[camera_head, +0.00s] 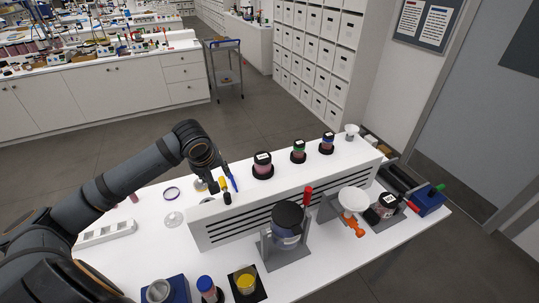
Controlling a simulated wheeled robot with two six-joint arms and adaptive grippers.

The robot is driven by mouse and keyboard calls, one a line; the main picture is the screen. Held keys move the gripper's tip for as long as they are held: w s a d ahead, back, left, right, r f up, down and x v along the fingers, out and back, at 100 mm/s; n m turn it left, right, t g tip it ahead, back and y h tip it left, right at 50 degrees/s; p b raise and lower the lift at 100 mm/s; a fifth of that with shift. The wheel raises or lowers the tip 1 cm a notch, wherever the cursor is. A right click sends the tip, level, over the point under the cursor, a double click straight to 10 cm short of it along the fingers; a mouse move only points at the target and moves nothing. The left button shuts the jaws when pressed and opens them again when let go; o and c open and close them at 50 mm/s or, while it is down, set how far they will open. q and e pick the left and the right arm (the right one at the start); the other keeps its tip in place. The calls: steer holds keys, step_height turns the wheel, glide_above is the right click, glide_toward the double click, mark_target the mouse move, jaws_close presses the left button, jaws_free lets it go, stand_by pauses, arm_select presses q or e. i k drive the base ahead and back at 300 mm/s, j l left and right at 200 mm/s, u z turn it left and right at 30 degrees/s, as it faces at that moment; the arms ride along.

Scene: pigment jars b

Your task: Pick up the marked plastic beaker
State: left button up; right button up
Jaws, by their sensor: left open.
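My left arm comes in from the left, and its gripper (220,180) is open above the left end of the raised white shelf. Small yellow and blue items show close to its fingers; I cannot tell whether they touch. A small pale beaker-like cup (351,132) stands upright at the far right end of the shelf, well away from the gripper. A clear vessel (173,219) stands on the table left of the shelf. Markings are too small to read, so I cannot tell which one is the marked plastic beaker. My right gripper is not in view.
Lidded jars, including a dark one (262,166), stand along the shelf. In front are a large jar in a grey stand (288,220), a white funnel-like bowl (354,199) and a blue box (428,199). More jars line the front edge. A white rack (105,233) lies at left.

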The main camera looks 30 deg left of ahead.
mark_target(245, 275)
steer(key=k+l, duration=1.15)
steer(key=l, duration=0.25)
